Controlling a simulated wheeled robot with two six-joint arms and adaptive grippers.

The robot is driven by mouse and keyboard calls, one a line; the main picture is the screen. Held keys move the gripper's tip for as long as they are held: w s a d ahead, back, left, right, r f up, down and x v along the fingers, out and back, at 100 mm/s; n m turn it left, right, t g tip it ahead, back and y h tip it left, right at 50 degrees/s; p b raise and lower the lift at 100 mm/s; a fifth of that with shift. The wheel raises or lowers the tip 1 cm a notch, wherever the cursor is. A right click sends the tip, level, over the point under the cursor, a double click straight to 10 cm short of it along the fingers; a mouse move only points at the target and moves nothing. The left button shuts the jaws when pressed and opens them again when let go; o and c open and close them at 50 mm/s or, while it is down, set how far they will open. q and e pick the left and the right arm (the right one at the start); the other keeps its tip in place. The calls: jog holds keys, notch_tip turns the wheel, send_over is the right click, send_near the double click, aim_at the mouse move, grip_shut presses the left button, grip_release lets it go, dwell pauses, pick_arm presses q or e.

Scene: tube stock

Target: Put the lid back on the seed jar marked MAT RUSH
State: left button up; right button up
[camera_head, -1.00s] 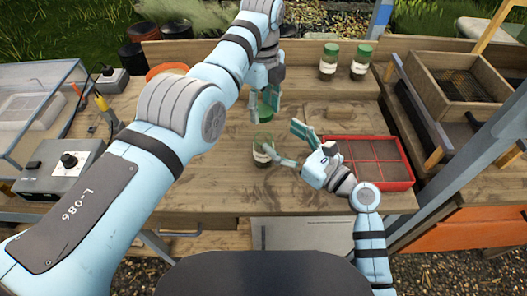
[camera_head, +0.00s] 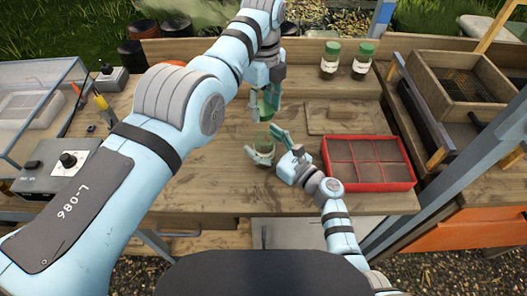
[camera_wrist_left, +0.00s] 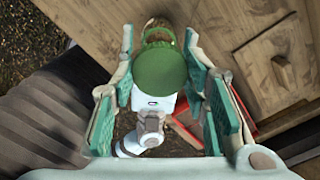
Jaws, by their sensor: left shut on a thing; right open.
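The open glass seed jar (camera_head: 263,141) stands on the bench near the middle, with a pale label too small to read. Its rim also shows in the wrist view (camera_wrist_left: 158,36). My left gripper (camera_head: 264,103) is shut on the green lid (camera_head: 265,109), above and just behind the jar. The lid (camera_wrist_left: 162,68) fills the space between the fingers in the wrist view and partly hides the jar. It is apart from the jar in the head view. My right gripper (camera_head: 267,146) is open, with its fingers either side of the jar; contact cannot be told.
Two jars with green lids (camera_head: 330,60) (camera_head: 362,61) stand at the back. A red divided tray (camera_head: 413,184) is right of the jar, a wooden board (camera_head: 343,117) behind it. A grey control box (camera_head: 55,168) and a clear case (camera_head: 70,70) are at left. Bench left of the jar is clear.

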aim_at(264, 134)
pick_arm(q)
jog(key=shift+s+r, duration=0.1)
pick_arm(e)
jog(key=shift+c, duration=0.2)
grip_shut()
pick_arm(q)
notch_tip(264, 134, down, 4)
jog(key=m, duration=0.7)
jog(key=shift+m, duration=0.3)
jog(key=shift+f+m, duration=0.55)
jog(key=shift+m, duration=0.25)
jog(key=shift+f, duration=0.9)
jog(key=shift+s+f, duration=0.1)
jog(key=shift+f, duration=0.45)
